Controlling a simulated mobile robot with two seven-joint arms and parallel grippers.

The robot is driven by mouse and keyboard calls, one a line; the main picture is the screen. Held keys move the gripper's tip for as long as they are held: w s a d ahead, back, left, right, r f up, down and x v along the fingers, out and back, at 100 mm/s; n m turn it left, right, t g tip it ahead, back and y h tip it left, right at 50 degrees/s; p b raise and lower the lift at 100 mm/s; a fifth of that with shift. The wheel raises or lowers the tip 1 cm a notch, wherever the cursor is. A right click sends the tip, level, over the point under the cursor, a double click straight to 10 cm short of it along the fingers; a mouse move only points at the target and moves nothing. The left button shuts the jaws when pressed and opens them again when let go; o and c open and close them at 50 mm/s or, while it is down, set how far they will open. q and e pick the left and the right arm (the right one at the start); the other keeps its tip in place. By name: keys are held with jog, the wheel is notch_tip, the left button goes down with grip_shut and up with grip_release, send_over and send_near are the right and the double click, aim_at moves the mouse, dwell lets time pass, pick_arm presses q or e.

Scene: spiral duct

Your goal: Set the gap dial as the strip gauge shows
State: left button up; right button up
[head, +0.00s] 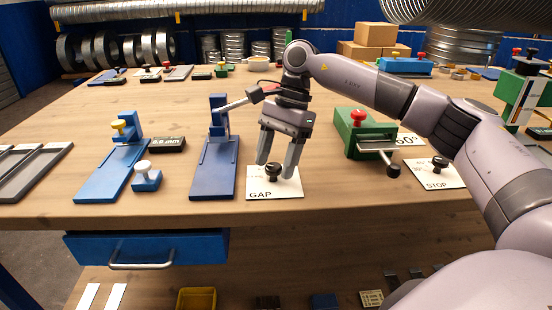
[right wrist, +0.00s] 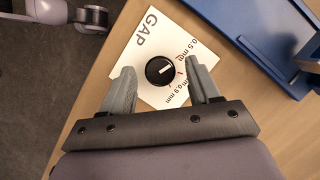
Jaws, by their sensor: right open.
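The gap dial is a black round knob (right wrist: 160,71) on a white card (right wrist: 150,38) marked GAP; in the head view the card (head: 287,188) lies at the table's front edge. A white mark on the knob points up and right in the right wrist view, towards the printed mm values. One label reads 0.5 mm; another, partly hidden by a finger, seems to read 0.9 mm. My right gripper (head: 276,168) is open, its fingers on either side of the knob. A black display box (head: 166,145), possibly the strip gauge, shows digits too small to read surely. My left gripper is not in view.
A blue device with a lever (head: 214,165) stands just left of the card. Another blue device with a yellow knob (head: 113,170) and a small blue block with a white knob (head: 146,177) are further left. A green device (head: 352,135) and the STOP card (head: 440,180) are right.

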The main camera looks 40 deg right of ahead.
jog(key=c, duration=1)
jog(key=shift+f, duration=0.1)
jog(key=m+t, duration=0.1)
jog(key=m, duration=0.3)
jog(key=shift+s+m+t, duration=0.2)
jog(key=shift+m+t, duration=0.2)
jog(key=m+t, duration=0.1)
jog(key=m, duration=0.1)
jog(key=m+t, duration=0.1)
jog(key=m, duration=0.2)
jog(key=shift+s+a+h+b, duration=0.15)
jog(key=shift+h+b, duration=0.15)
jog(key=shift+h, duration=0.1)
jog(key=m+t+h, duration=0.1)
jog(key=m, duration=0.3)
jog(key=shift+s+a+m, duration=0.1)
jog(key=shift+m, duration=0.3)
jog(key=shift+a+m+t+h+b, duration=0.1)
jog(key=shift+m+t+h+b, duration=0.3)
jog(key=shift+m, duration=0.85)
jog(key=shift+a+m+h+b, duration=0.15)
jog(key=shift+m+h, duration=0.55)
jog(key=shift+m, duration=0.55)
jog(key=shift+d, duration=0.1)
